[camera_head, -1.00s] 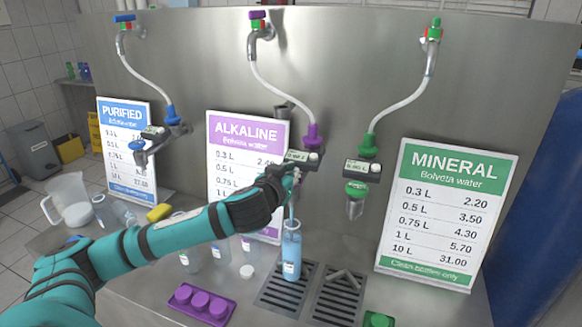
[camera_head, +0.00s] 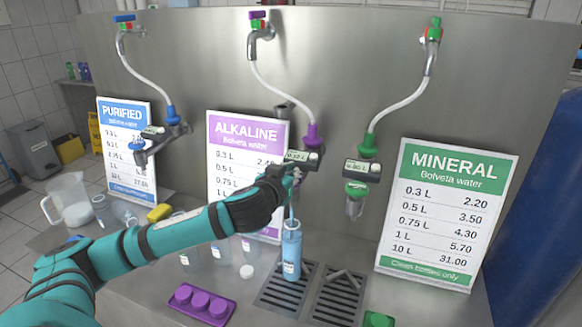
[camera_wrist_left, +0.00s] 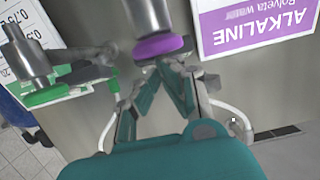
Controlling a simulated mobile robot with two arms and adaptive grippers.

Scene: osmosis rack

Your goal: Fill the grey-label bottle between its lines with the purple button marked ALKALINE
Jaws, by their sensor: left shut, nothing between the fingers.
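A clear bottle (camera_head: 291,252) with a small pale label stands upright on the drip grate under the ALKALINE tap. Bluish water shows in it, and a thin stream runs down into its mouth. Its fill lines are too small to make out. My left gripper (camera_head: 291,178) is shut and empty at the ALKALINE tap, above the bottle. In the left wrist view the closed fingers (camera_wrist_left: 166,72) are at the purple button (camera_wrist_left: 160,46) and seem to press it. In the head view the gripper hides the button. My right gripper is not in view.
The purple ALKALINE sign (camera_head: 240,132) stands just behind my left arm. The green MINERAL tap (camera_head: 356,188) is close on the right.

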